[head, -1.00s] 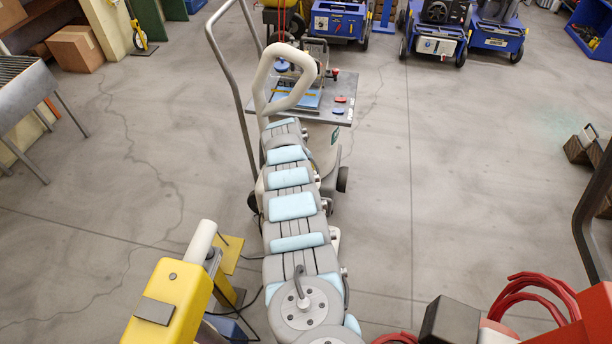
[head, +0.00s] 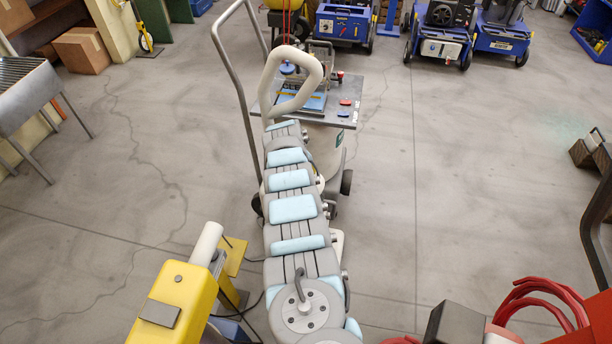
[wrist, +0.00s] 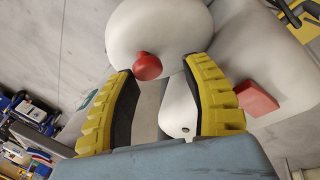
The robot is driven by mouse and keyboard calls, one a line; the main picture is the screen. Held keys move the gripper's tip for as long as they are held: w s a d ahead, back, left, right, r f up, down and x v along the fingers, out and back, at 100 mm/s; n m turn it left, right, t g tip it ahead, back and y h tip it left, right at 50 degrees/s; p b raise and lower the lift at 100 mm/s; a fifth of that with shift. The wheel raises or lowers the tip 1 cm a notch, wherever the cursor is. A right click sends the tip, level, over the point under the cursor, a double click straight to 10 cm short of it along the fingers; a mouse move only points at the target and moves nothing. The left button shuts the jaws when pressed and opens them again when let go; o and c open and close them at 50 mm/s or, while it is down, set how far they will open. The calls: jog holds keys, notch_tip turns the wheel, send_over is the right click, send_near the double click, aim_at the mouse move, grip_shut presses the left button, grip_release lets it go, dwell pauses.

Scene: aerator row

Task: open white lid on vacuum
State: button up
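The vacuum is a pale, rounded body (head: 325,150) on dark wheels in the head view, partly hidden behind my arm. A green mark shows on its side. In the wrist view, large white rounded parts (wrist: 160,25) fill the top, with a red knob (wrist: 147,66) and a red block (wrist: 257,98). I cannot tell which white part is the lid. My gripper (wrist: 160,70) has its two yellow, dark-padded fingers apart. A white tapered piece (wrist: 178,110) with a small dark spot shows between them, nearer the right finger; contact is unclear. My gripper is hidden in the head view.
A yellow machine (head: 175,300) and red hoses (head: 545,295) stand close in front. Open concrete floor lies on both sides.

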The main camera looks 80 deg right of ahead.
jog(key=shift+s, duration=0.1)
jog(key=shift+s+r, duration=0.1)
dwell(0.4)
jog(key=shift+r, duration=0.1)
jog(key=v, duration=1.1)
jog(key=shift+r, duration=0.35)
jog(key=shift+a, duration=0.1)
